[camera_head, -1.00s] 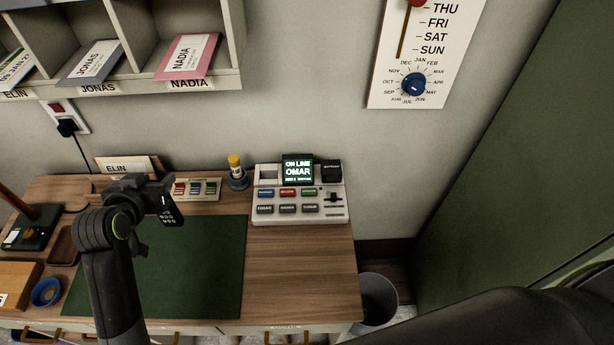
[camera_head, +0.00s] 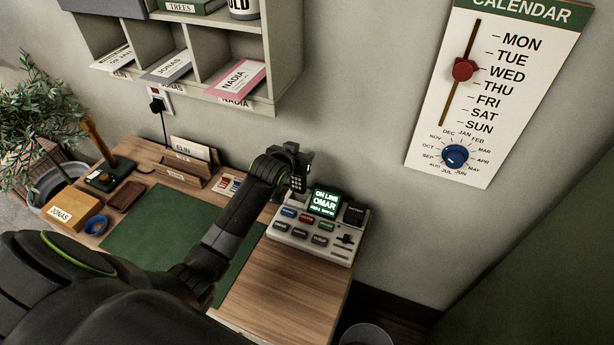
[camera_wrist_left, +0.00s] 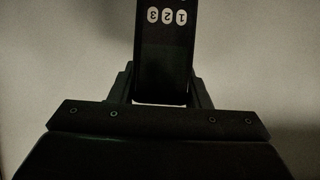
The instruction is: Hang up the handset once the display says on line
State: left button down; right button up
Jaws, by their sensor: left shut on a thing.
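The handset (camera_head: 295,182) is black with pale keys. My left gripper (camera_head: 293,169) is shut on it and holds it over the back left of the desk phone (camera_head: 312,240). The handset also shows between the fingers in the left wrist view (camera_wrist_left: 166,50), with keys 1, 2 and 3 upside down. The phone's display (camera_head: 324,202) is lit and reads ON LINE, OMAR, with a smaller line too small to read. My arm and gripper hide the phone's back left part, and I cannot tell whether the handset touches it. My right gripper is not in view.
A green mat (camera_head: 150,228) covers much of the desk left of the phone. A letter holder labelled ELIN (camera_head: 185,172) stands behind. Pigeonholes (camera_head: 262,92) and a calendar board (camera_head: 480,110) are on the wall. A bin (camera_head: 366,337) stands below the desk's right end.

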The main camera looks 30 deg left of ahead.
pick_arm(q)
notch_tip(320, 180, down, 6)
jog(key=shift+r+p, duration=0.15)
jog(key=shift+p, duration=0.15)
jog(key=c, duration=0.8)
grip_release()
jog(key=shift+o, duration=0.2)
